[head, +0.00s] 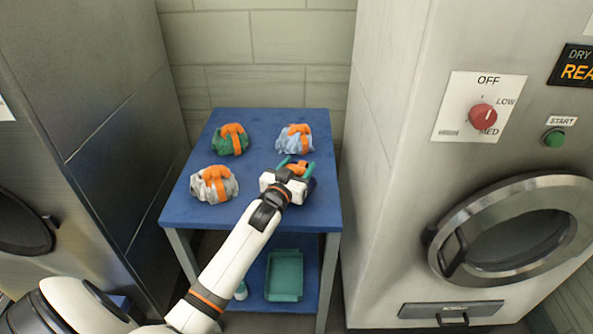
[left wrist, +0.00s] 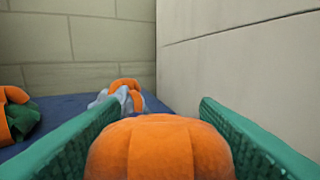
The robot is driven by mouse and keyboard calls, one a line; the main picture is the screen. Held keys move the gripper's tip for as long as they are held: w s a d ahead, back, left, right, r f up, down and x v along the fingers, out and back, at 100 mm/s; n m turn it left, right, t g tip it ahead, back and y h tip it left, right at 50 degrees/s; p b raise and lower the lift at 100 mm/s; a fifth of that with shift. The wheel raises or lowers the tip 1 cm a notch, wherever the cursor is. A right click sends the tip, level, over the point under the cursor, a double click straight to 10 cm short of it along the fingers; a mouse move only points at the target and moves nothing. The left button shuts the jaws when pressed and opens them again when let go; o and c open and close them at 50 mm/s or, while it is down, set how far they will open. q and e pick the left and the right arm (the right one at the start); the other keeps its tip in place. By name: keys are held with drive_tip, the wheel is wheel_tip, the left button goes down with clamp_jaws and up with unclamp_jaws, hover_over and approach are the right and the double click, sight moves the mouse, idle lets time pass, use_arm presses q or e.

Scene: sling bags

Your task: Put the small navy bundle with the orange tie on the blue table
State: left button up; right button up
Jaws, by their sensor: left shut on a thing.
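My left gripper (head: 297,167) is over the front right part of the blue table (head: 260,198). It is shut on a bundle whose orange tie (left wrist: 160,148) fills the space between the green fingers in the left wrist view. In the head view only a bit of the orange tie (head: 299,168) shows past the gripper. The bundle's cloth is mostly hidden by the gripper, with a dark patch at its right side. I cannot tell whether the bundle touches the tabletop. My right gripper is not in view.
On the table are a green bundle (head: 229,139), a light blue bundle (head: 295,139) and a grey bundle (head: 213,184), all with orange ties. A green tray (head: 284,276) is on the lower shelf. Steel machines stand on both sides, a dryer (head: 400,150) on the right.

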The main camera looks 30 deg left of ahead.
use_arm(q)
drive_tip(key=shift+f, duration=0.35)
drive_tip(key=shift+f, duration=0.15)
drive_tip(key=o, duration=1.2)
drive_tip(key=shift+r, duration=0.2)
drive_tip(key=s, duration=0.4)
drive_tip(key=s+d, duration=0.1)
drive_tip(key=s, duration=0.3)
drive_tip(key=s+d, duration=0.1)
drive_tip(key=s, duration=0.3)
drive_tip(key=shift+f, duration=0.1)
